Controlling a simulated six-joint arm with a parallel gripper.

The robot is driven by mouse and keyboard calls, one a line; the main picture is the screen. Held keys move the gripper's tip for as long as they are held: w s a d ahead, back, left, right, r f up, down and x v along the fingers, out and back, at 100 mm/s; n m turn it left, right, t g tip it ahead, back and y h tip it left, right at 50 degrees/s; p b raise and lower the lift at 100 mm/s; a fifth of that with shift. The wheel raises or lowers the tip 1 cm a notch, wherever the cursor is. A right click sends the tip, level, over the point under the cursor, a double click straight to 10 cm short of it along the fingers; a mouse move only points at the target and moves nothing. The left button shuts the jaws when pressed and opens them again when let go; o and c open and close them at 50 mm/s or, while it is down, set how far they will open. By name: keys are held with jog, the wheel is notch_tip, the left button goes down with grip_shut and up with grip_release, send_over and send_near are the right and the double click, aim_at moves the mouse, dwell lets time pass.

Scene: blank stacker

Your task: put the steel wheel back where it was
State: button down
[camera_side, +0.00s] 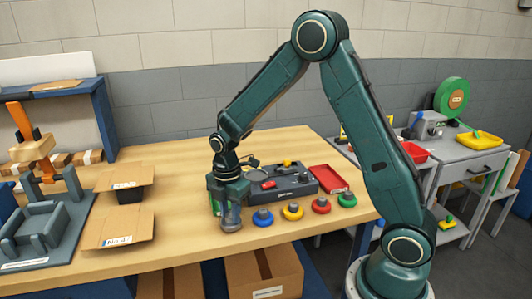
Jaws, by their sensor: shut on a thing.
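My gripper (229,208) points down near the front edge of the wooden table, left of the row of coloured wheels. It is shut on a grey, round, steel-coloured piece (231,223), which I take to be the steel wheel. The fingers partly cover it, and I cannot tell whether it touches the table top. To its right a blue wheel (262,217), a yellow wheel (292,212), a red wheel (321,205) and a green wheel (347,199) stand in a row, each with a knob on top.
A dark grey device (290,186) and a red tray (328,179) lie behind the wheels. Open cardboard boxes (118,231) and a grey fixture (45,228) stand to the left. The wooden table (180,195) is clear between the boxes and my gripper.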

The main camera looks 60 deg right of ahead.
aim_at(230, 215)
jog(key=shift+f, duration=0.25)
jog(key=shift+f, duration=0.15)
jog(key=c, duration=1.1)
grip_release()
jog(key=shift+c, duration=0.2)
notch_tip(230, 215, up, 12)
jog(key=shift+r, duration=0.25)
